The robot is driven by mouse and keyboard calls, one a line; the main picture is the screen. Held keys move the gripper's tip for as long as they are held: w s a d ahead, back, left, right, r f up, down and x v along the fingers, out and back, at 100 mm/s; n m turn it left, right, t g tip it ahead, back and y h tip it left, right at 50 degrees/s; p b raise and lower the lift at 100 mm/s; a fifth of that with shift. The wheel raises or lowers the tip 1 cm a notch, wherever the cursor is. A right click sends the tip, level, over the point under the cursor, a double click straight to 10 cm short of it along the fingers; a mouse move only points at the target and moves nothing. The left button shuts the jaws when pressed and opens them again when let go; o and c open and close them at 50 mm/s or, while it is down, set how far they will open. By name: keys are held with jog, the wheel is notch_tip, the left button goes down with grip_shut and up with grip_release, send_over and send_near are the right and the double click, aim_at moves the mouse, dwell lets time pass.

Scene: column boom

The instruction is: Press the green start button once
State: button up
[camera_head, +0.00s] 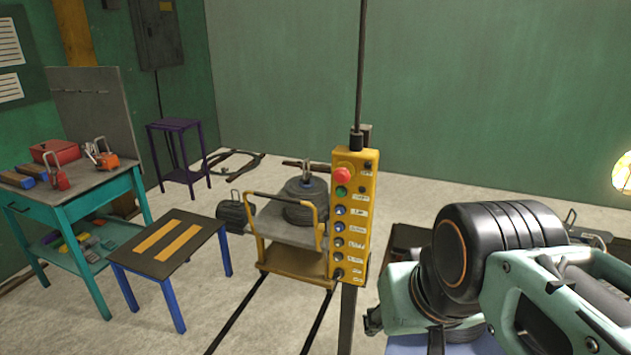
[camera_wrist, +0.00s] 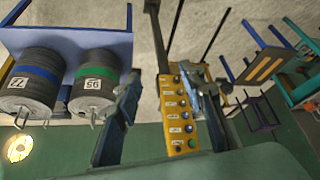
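The yellow control box (camera_head: 352,215) hangs upright at the centre of the head view, with a red mushroom button at its top and several buttons in a column below. The green start button (camera_head: 340,191) is just under the red one. In the wrist view, which is turned over, the box (camera_wrist: 180,110) lies between my fingers and the green button (camera_wrist: 192,143) is low in the picture. My gripper (camera_wrist: 167,88) is open and empty, with its fingers apart on either side of the box in the picture. I cannot tell its exact distance from the button. The red button is hidden there.
A yellow cart (camera_head: 290,262) with a dark drum stands behind the box on floor rails. A striped stool (camera_head: 170,243) and teal workbench (camera_head: 75,195) are at left. Two banded drums (camera_wrist: 95,85) sit near a blue frame in the wrist view. A thin pole rises above the box.

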grip_shut()
dwell(1.3)
